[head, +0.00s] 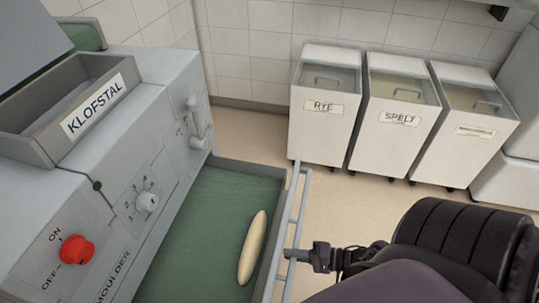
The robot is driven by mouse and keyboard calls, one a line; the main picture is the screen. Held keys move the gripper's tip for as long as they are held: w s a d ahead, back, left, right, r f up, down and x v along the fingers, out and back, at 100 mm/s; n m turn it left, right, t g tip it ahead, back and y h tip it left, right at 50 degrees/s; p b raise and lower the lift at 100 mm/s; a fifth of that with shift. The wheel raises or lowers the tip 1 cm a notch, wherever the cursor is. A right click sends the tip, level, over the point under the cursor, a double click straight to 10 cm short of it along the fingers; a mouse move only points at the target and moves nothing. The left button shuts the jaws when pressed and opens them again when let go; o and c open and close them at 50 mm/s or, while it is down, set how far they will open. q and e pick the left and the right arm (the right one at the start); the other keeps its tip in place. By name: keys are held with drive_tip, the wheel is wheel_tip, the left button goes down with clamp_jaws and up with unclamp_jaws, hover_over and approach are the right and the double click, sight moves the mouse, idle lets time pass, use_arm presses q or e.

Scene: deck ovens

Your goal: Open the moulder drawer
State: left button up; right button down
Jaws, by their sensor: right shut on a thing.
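The moulder (150,110) is a grey machine on the left with a red on/off knob, a numbered dial and a KLOFSTAL tray on top. Its drawer (205,215) stands pulled out at the front and has a green floor. A pale, long piece of dough (252,247) lies in it near the handle side. A grey bar handle (301,199) runs along the drawer's outer face. My right gripper (293,255) is shut on this handle, coming from the right. My left gripper is out of view.
White wheeled bins marked RYE (322,125) and SPELT (395,135) stand by the tiled wall, with another bin (470,140) to their right. Bare beige floor (350,210) lies between the drawer and the bins.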

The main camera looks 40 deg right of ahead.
drive_tip(key=f+v, duration=0.1)
drive_tip(key=v, duration=0.6)
drive_tip(key=shift+s+f+p, duration=0.15)
drive_tip(key=shift+f+p, duration=0.1)
drive_tip(key=shift+p, duration=0.15)
drive_tip(key=c, duration=1.8)
unclamp_jaws()
drive_tip(key=v, duration=0.7)
drive_tip(key=shift+s+d+b, duration=0.25)
drive_tip(key=shift+s+b, duration=0.05)
drive_tip(key=shift+s, duration=0.05)
